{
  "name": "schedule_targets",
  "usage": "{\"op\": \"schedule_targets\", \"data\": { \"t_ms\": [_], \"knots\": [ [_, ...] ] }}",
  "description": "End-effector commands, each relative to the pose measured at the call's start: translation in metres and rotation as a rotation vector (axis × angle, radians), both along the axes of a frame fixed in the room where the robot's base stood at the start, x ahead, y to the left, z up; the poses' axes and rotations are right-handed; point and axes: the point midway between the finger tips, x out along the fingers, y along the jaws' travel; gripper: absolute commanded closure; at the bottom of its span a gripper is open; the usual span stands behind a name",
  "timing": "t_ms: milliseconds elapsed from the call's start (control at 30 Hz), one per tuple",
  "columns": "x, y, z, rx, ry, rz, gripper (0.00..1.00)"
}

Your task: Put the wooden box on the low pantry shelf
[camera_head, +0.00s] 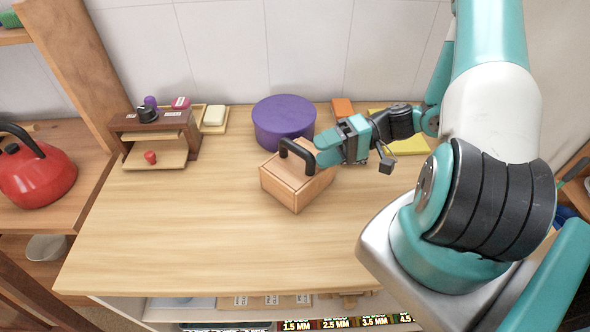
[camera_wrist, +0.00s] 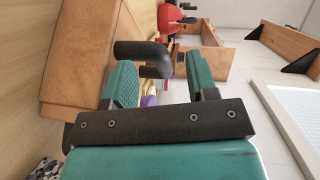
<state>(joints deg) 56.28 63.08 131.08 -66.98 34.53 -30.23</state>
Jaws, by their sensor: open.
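The wooden box (camera_head: 291,192) stands on the wooden dresser top, with a black arched handle (camera_head: 298,153) on its lid. My gripper (camera_head: 320,156) is just right of the handle, with its teal fingers pointing left. In the wrist view, the box (camera_wrist: 85,60) lies at the left, and the handle (camera_wrist: 145,52) reaches between the tips of my open fingers (camera_wrist: 160,65). I cannot tell whether either finger touches it. Wooden shelves stand at the left; a lower shelf (camera_head: 75,268) shows partly there. I cannot tell which is the low pantry shelf.
A purple round tin (camera_head: 284,120) stands close behind the box. A small brown drawer stand (camera_head: 155,135) with small items is at the back left. A red kettle (camera_head: 38,172) sits on the left shelf, with a pale bowl (camera_head: 46,248) below. The front left of the dresser top is clear.

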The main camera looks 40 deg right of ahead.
Motion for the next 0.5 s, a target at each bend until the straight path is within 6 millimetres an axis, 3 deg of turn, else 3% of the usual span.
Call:
{"op": "schedule_targets", "data": {
  "t_ms": [200,500],
  "knots": [
    [0.007,0.031,-0.004,0.002,0.002,0.003,0.47],
    [0.009,0.037,-0.008,0.0,0.001,0.0,0.47]
  ]
}}
